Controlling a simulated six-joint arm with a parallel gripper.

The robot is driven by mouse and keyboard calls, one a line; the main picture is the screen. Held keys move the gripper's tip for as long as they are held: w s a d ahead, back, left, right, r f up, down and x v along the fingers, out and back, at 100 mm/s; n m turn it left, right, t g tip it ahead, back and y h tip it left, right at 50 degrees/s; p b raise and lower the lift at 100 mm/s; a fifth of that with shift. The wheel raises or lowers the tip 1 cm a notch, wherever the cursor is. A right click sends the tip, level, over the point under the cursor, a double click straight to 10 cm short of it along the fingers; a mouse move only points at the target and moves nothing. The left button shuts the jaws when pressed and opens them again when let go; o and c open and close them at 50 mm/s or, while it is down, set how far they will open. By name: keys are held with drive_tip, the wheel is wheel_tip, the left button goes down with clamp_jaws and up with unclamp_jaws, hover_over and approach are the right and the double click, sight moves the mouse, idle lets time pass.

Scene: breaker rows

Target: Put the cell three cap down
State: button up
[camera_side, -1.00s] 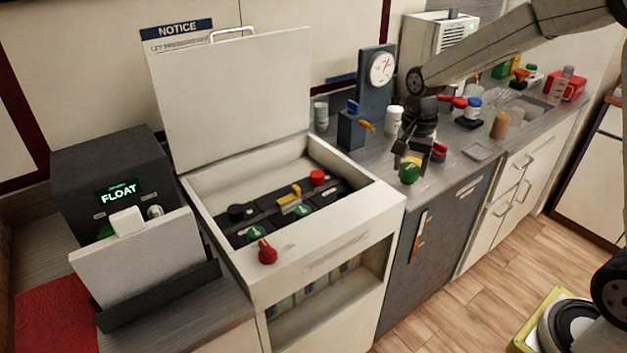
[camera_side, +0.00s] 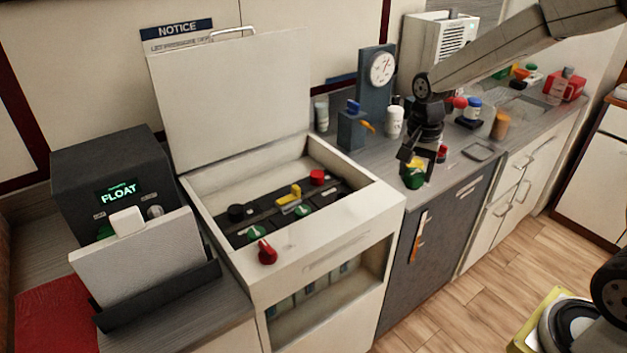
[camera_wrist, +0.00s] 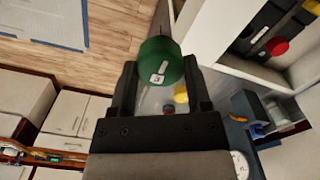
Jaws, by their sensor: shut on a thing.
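A green round cap (camera_side: 414,178) with a small white label is held in my gripper (camera_side: 411,163), above the counter's front edge near the grey cabinet. In the wrist view the green cap (camera_wrist: 161,62) sits between the two dark fingers of my gripper (camera_wrist: 160,75), its label facing the camera. I cannot read which cell it belongs to. The open white chest (camera_side: 358,210) holds a dark panel with black, green and red knobs and a yellow handle. The cap is to the right of this chest, apart from it.
The chest's raised lid (camera_side: 235,100) stands at the back. A gauge stand (camera_side: 376,95) with a blue and orange valve and a white bottle (camera_side: 394,122) are behind my gripper. A dark box (camera_side: 110,185) reading FLOAT is at left. Several small items crowd the counter's far right.

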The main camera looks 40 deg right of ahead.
drive_tip(key=shift+w+d+f, duration=0.25)
drive_tip(key=shift+w+f, duration=1.1)
drive_tip(key=shift+w, duration=0.4)
drive_tip(key=shift+w+d+f, duration=0.2)
drive_tip(key=shift+w+f, duration=1.1)
drive_tip(key=shift+w, duration=0.5)
drive_tip(key=shift+w+d+f, duration=0.25)
drive_tip(key=shift+w+f, duration=1.1)
drive_tip(key=shift+w, duration=0.4)
drive_tip(key=shift+w+f, duration=0.25)
drive_tip(key=shift+f, duration=1.6)
drive_tip(key=shift+f, duration=0.1)
drive_tip(key=o, duration=1.2)
